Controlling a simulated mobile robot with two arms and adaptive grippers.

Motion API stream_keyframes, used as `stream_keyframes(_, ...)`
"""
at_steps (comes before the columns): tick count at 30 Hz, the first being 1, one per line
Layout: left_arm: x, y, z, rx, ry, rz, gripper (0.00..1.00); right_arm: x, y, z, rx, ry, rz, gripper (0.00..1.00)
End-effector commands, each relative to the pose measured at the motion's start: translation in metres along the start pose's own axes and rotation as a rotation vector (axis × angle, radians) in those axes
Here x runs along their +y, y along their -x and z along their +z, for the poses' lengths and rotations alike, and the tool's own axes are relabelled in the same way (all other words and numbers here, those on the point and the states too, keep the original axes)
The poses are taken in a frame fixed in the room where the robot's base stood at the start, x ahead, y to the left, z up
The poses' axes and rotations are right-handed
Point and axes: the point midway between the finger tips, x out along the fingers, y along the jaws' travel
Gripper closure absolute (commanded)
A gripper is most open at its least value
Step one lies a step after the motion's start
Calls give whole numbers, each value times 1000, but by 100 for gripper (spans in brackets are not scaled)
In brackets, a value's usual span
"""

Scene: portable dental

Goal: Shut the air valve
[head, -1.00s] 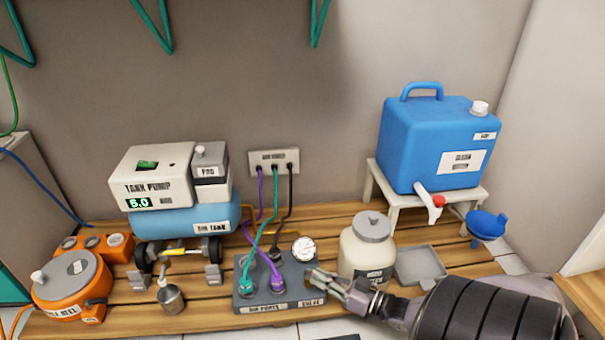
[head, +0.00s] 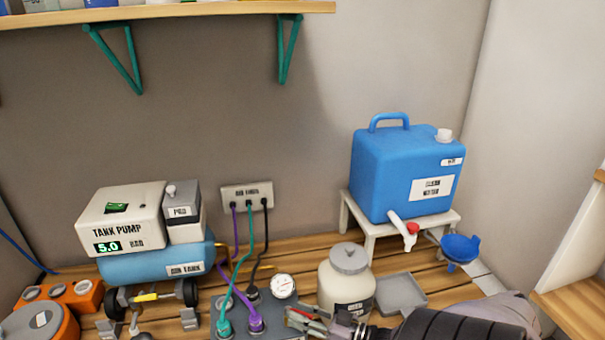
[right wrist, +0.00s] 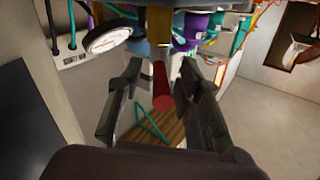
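The grey air ports block (head: 282,332) sits at the bottom edge of the head view, partly cut off, with a round gauge (head: 284,287) on it. The air valve's red handle (right wrist: 161,88) shows in the right wrist view, between the two fingers of my right gripper (right wrist: 158,95). Gaps show on both sides of the handle, so the fingers look open around it. My left gripper is not in view.
A cream jar (head: 346,286) stands close behind my right gripper, with a grey tray (head: 402,292) to its right. Purple and teal hoses (head: 238,290) plug into the block. The tank pump (head: 122,222) stands left, a blue water container (head: 405,170) on a stand right.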

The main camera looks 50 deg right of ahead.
Motion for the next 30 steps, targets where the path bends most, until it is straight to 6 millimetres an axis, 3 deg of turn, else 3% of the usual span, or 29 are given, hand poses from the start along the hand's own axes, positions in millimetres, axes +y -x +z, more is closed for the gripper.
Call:
stream_keyframes(8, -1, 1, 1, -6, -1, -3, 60, 1, 10, 0, -1, 1, 2, 67)
stream_keyframes(21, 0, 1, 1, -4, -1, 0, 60, 0, 96, 1, -4, -1, 2, 67)
stream_keyframes(30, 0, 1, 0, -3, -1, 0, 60, 0, 120, 0, 0, 0, 0, 67)
